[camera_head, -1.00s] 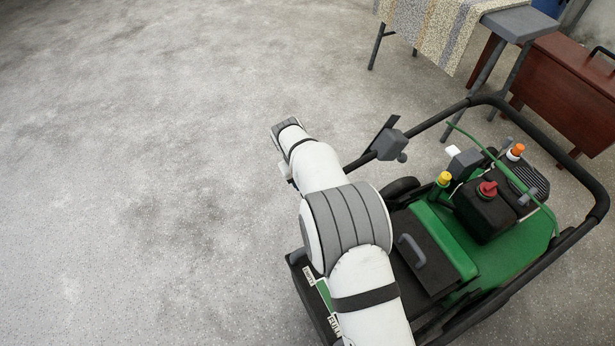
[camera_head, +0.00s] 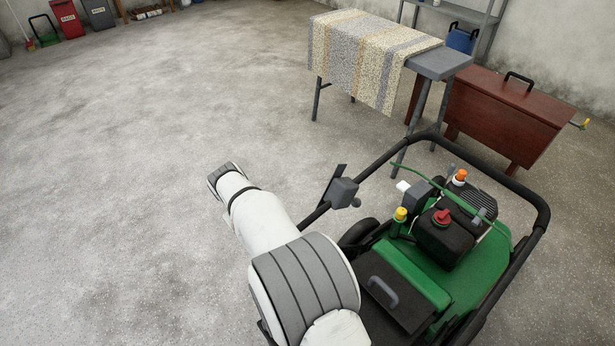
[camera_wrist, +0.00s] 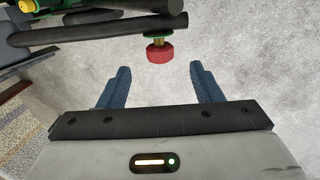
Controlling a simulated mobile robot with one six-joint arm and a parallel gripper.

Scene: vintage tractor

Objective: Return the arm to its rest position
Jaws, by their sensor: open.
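My white and grey arm (camera_head: 265,225) reaches up and left from the bottom of the head view, beside a green and black wheeled machine. My gripper (camera_wrist: 160,82) shows in the wrist view with its two blue fingers apart and nothing between them. A red knob (camera_wrist: 159,52) on a brass stem lies just beyond the fingertips in that view, apart from them. The gripper's fingers are hidden in the head view.
The green machine (camera_head: 445,270) with its black tube handle (camera_head: 545,215) stands close right of my arm. A cloth-covered table (camera_head: 365,55) and a brown wooden cabinet (camera_head: 505,115) stand behind it. The concrete floor (camera_head: 120,180) on the left is clear.

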